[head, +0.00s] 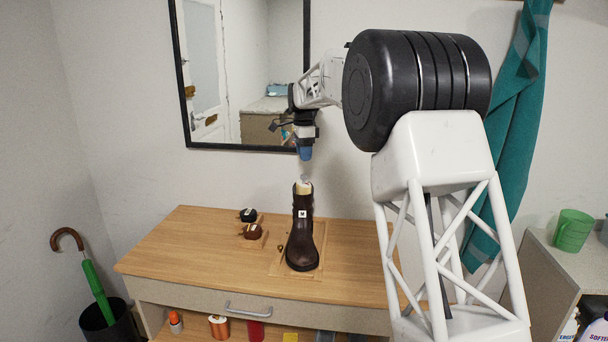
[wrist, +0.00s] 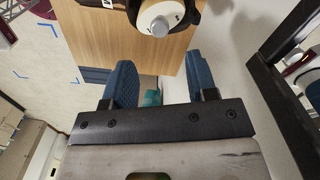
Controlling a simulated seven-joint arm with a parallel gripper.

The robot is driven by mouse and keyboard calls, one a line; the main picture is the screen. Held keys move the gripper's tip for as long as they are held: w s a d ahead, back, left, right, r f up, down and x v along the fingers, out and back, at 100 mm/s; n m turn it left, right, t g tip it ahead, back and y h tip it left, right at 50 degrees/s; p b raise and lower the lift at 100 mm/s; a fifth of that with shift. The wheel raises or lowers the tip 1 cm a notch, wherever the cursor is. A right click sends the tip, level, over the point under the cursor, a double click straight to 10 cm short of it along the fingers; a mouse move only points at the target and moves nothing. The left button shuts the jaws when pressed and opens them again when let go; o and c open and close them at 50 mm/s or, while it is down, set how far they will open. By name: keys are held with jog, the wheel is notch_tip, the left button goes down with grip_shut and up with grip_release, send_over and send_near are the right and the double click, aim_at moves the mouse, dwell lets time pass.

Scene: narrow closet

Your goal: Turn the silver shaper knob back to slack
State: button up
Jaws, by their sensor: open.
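A dark brown boot (head: 301,240) stands upright on a wooden board on the dresser top, with a white tag on its shaft. A cream shaper (head: 304,188) shows at the boot's opening. The silver knob (wrist: 160,26) sits on a cream disc with dark marks at the top edge of the wrist view; I cannot read its setting. My gripper (head: 305,154) hangs above the boot, pointing down, with a gap to the knob. In the wrist view its two blue fingers (wrist: 158,64) are spread apart with nothing between them, and the knob lies beyond their tips.
Two small dark items (head: 250,222) sit left of the boot on the wooden dresser (head: 190,245). A black-framed mirror (head: 183,75) hangs close behind my gripper. A teal towel (head: 520,110) hangs at right. The dresser's left part is clear.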

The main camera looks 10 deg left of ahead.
aim_at(304, 179)
jog(key=shift+f, duration=0.15)
jog(key=shift+f, duration=3.75)
jog(key=shift+c, duration=0.3)
jog(key=c, duration=0.9)
